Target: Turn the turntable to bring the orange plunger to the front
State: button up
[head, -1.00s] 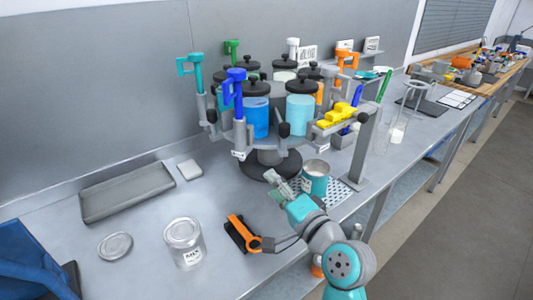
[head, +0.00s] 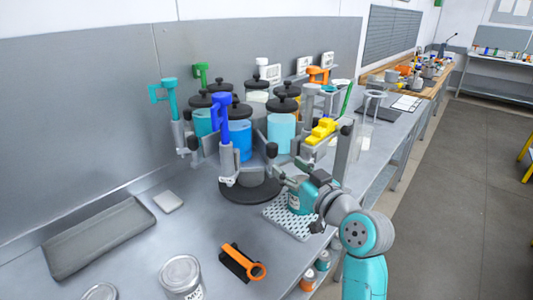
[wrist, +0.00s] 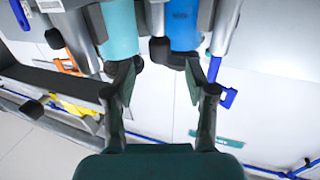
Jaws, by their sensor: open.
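The turntable (head: 245,193) carries lidded jars and coloured plungers around its rim. The orange plunger (head: 317,74) stands at the back right in the head view; its orange handle also shows at the left of the wrist view (wrist: 66,67). The blue plunger (head: 220,108) is at the front left, and the yellow one (head: 322,131) is at the right. Teal (head: 163,92) and green (head: 201,72) plungers stand at the left and back. My gripper (head: 284,180) is open at the turntable's front. In the wrist view, a black knob (wrist: 160,49) shows between its fingertips (wrist: 160,72), apparently ungripped.
A grey post (head: 342,152) rises at the right. An orange-handled tool (head: 246,263), a labelled tin (head: 181,272) and a grey tray (head: 100,235) lie on the front bench.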

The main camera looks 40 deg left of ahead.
aim_at(275, 156)
jog(key=x, duration=0.8)
jog(key=shift+w+a, duration=0.15)
grip_shut()
